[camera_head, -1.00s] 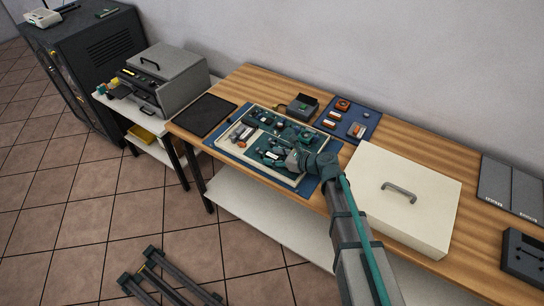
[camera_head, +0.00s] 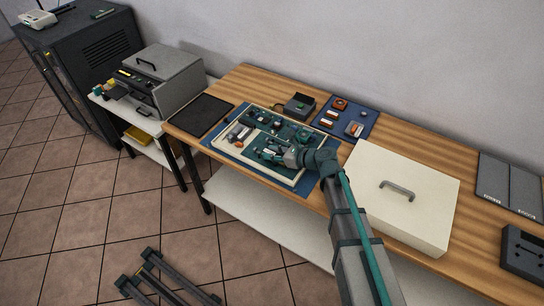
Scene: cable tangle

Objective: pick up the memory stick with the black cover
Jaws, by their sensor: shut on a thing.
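My gripper (camera_head: 276,152) is over the right front part of a cream-rimmed shallow tray (camera_head: 297,184) on a blue mat (camera_head: 214,152). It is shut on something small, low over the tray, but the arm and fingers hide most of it. I cannot tell from this view whether it is the memory stick with the black cover. Several small dark, green, white and orange items lie in the tray, too small to name surely.
A white box with a grey handle (camera_head: 416,206) stands right of my arm. A blue pad with small orange and white parts (camera_head: 368,121) and a small grey device (camera_head: 299,105) lie behind the tray. A black mat (camera_head: 199,115) lies left. Bare wood shows at the back.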

